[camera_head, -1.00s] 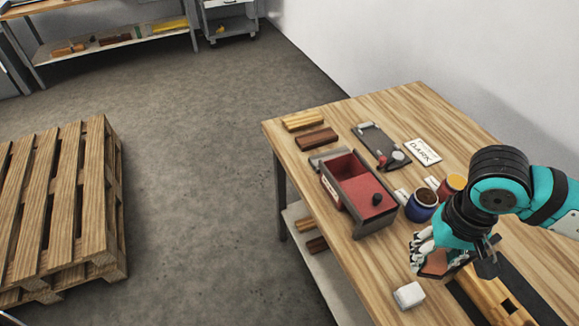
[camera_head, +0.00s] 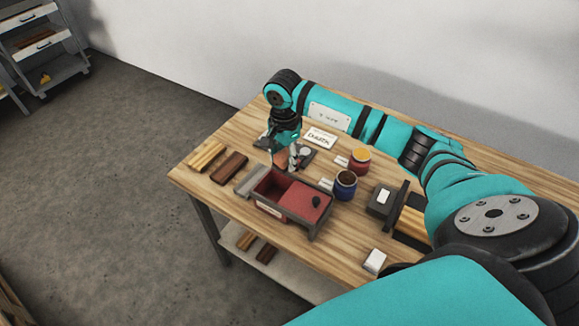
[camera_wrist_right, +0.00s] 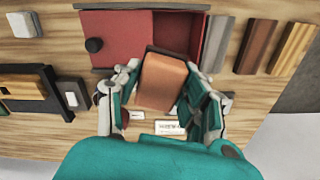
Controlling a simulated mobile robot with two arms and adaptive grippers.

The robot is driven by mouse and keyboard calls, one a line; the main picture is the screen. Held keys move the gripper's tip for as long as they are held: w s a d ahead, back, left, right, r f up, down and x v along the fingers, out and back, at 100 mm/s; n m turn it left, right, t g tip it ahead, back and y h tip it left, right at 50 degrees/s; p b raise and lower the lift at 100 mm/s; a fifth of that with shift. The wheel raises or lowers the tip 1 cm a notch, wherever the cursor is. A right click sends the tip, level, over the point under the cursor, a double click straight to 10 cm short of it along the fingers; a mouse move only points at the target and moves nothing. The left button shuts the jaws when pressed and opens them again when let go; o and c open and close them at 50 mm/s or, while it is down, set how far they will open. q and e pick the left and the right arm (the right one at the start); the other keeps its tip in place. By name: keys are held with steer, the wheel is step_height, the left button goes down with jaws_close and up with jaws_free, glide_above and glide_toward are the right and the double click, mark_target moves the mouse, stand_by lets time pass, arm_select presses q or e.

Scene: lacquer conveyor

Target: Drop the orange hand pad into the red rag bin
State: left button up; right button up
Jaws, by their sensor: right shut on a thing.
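My right gripper (camera_head: 284,162) is at the back edge of the red rag bin (camera_head: 268,210) in the head view. It is shut on the orange hand pad (camera_wrist_right: 163,81), which shows as an orange-brown block between the fingers in the right wrist view. The bin also shows in the wrist view (camera_wrist_right: 118,36). A red lid with a black knob (camera_head: 304,202) covers one side of the bin, and the other side is open. The pad's end is near the bin's rim at the open side; I cannot tell its height above it. My left gripper is out of view.
Wooden blocks (camera_head: 232,167) lie left of the bin. A blue jar (camera_head: 345,185) and a red jar with yellow contents (camera_head: 359,159) stand right of it. A "DARK" card (camera_head: 320,138) lies behind. A white block (camera_head: 375,261) lies near the front edge.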

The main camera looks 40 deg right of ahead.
step_height(320, 180, down, 4)
steer(key=shift+a+f+b, duration=0.15)
steer(key=shift+b, duration=0.7)
steer(key=shift+f, duration=0.45)
steer(key=shift+w, duration=0.1)
steer(key=o, duration=1.2)
step_height(320, 180, up, 12)
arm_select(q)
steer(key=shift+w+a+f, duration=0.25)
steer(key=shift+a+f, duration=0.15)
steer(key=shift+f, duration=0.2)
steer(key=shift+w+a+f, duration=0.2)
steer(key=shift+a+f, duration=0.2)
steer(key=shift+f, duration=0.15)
